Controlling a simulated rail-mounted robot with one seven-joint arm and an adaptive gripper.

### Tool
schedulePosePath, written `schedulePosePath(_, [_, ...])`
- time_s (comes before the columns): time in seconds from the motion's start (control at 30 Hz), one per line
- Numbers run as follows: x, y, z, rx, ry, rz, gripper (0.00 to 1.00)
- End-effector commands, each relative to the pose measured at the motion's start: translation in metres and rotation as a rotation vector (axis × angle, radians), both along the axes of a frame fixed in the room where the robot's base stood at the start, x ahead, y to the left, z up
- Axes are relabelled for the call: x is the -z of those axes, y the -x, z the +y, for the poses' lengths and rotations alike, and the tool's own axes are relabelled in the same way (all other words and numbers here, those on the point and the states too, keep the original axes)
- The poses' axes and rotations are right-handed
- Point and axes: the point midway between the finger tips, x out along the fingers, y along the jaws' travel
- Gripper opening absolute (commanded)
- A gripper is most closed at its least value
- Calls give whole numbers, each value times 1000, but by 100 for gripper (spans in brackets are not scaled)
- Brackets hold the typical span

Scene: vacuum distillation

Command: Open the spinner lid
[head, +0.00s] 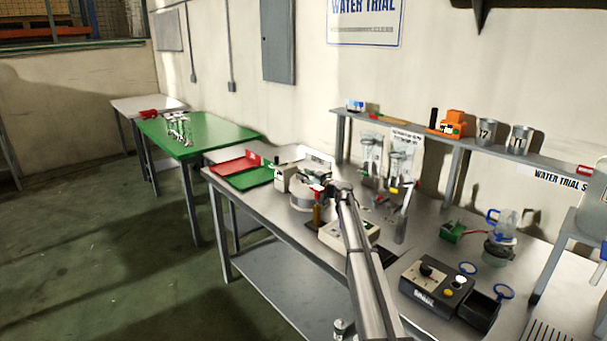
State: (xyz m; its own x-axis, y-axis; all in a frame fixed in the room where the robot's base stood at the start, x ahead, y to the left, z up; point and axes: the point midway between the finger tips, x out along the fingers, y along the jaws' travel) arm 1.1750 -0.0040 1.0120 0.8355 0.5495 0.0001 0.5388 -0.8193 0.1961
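A pale, round, drum-like device (301,202) stands on the steel workbench (262,216), left of my arm's end; it looks like the spinner. Its top is partly hidden, and I cannot tell whether its lid is open or shut. My arm reaches in from the bottom of the head view, and its end with my gripper (324,190) is just right of this device. The fingers are too small to make out, and I cannot tell whether they touch anything.
A beige box (283,179), red tray (236,165) and green tray (248,178) lie left of the device. A brown bottle (317,214) stands close to its right. A black-and-grey control box (436,284) sits nearer on the right. Glassware (400,163) stands behind.

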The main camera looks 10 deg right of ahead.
Motion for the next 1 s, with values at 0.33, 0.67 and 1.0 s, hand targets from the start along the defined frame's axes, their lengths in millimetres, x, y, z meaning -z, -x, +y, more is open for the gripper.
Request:
schedulePosePath(0.33, [1,-6,5,0,-1,1,37])
schedulePosePath(0.67, [1,-6,5,-1,-1,1,0])
schedulePosePath(1.0, [-6,-3,12,-14,-53,33,0])
